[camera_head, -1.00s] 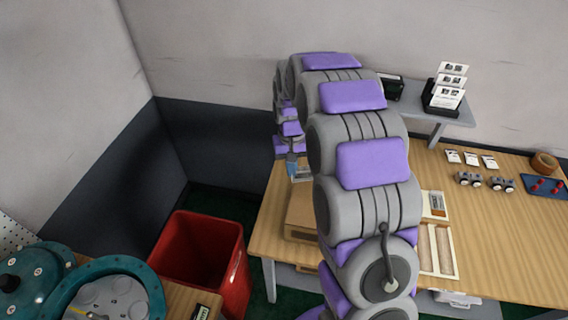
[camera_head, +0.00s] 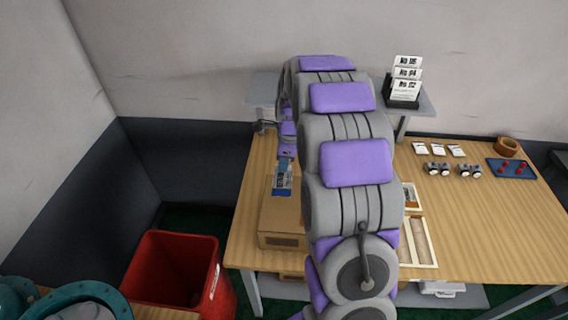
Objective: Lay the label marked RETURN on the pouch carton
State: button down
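A brown carton (camera_head: 278,222), likely the pouch carton, sits at the left part of the wooden table, partly behind my arm. A small blue-and-white printed piece (camera_head: 283,180) shows at the carton's far end, just below my gripper (camera_head: 286,160). I cannot tell whether it is held or lying there. My gripper is mostly hidden by my own arm, and its fingers are too small to read. Three small white cards (camera_head: 438,150) lie in a row at the table's right. Their print is unreadable, so I cannot tell which label is marked RETURN.
A black holder with printed cards (camera_head: 405,88) stands on the grey shelf (camera_head: 424,104). Small metal fittings (camera_head: 453,169), a blue tray (camera_head: 512,169) with red parts and a wooden ring (camera_head: 507,146) are at right. A partitioned tray (camera_head: 418,241) lies beside my arm. A red bin (camera_head: 175,269) stands left.

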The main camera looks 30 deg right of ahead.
jog(key=shift+a+f+b, duration=0.35)
jog(key=shift+f+b, duration=0.1)
jog(key=shift+f, duration=0.2)
jog(key=f+b, duration=0.2)
jog(key=f, duration=0.1)
jog(key=f+b, duration=0.1)
jog(key=f, duration=0.1)
jog(key=shift+d+f, duration=0.1)
jog(key=shift+d, duration=0.15)
jog(key=shift+a+f+b, duration=0.1)
jog(key=shift+f+b, duration=0.35)
jog(key=shift+f, duration=0.15)
jog(key=shift+p, duration=1)
jog(key=shift+f+p, duration=0.3)
jog(key=shift+p, duration=0.05)
dwell(0.8)
jog(key=shift+p, duration=0.45)
jog(key=shift+f+p, duration=0.1)
jog(key=shift+p, duration=0.35)
dwell(0.9)
jog(key=c, duration=1.8)
grip_release()
